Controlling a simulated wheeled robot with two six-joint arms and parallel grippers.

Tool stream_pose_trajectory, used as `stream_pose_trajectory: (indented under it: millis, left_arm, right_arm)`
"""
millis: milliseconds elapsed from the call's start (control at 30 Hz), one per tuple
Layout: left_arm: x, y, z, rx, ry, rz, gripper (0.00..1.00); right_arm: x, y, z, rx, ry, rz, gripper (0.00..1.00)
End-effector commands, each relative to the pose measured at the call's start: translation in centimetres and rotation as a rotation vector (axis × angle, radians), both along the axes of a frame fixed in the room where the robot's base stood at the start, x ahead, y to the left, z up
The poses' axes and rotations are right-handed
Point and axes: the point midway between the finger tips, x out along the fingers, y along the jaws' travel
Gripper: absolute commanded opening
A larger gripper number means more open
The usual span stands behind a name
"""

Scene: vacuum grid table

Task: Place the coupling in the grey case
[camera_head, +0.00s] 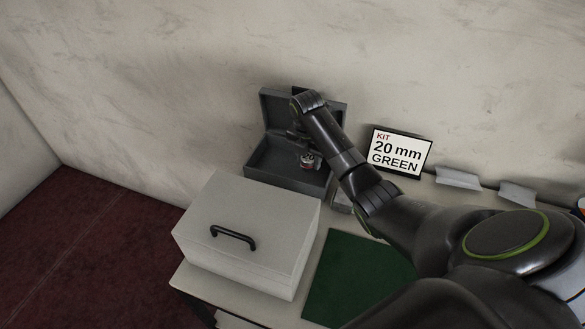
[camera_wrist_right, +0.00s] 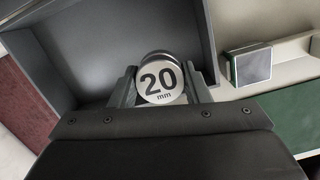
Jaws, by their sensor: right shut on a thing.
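The grey case (camera_head: 258,158) stands open at the back of the table, its lid tilted up behind it. I cannot tell whether the coupling touches the case floor. In the head view my right arm hides part of the lid and the case's right side. My left gripper is not in view.
A closed light-grey box (camera_head: 250,235) with a black handle stands in front of the case. A sign (camera_head: 398,152) reads "KIT 20 mm GREEN". A green mat (camera_head: 355,275) lies at the front. A small grey block (camera_wrist_right: 250,66) sits right of the case.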

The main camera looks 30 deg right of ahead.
Motion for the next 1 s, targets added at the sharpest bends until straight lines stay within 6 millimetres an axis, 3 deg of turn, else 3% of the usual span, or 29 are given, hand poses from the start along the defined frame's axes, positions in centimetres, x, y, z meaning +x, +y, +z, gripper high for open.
stream_pose_trajectory:
  millis: [500,933,967,1000]
  left_arm:
    - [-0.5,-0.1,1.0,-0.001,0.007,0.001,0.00]
    - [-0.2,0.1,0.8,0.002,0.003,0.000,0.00]
    - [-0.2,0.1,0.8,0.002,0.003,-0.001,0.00]
    - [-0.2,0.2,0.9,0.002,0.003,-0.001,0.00]
  right_arm:
    - [0.0,0.0,-6.3,0.000,-0.001,0.001,0.17]
    - [0.1,0.0,-7.1,-0.001,-0.002,0.002,0.17]
    - [0.1,0.0,-7.1,-0.001,-0.002,0.002,0.45]
    - [0.0,0.0,-7.1,-0.001,-0.002,0.002,0.50]
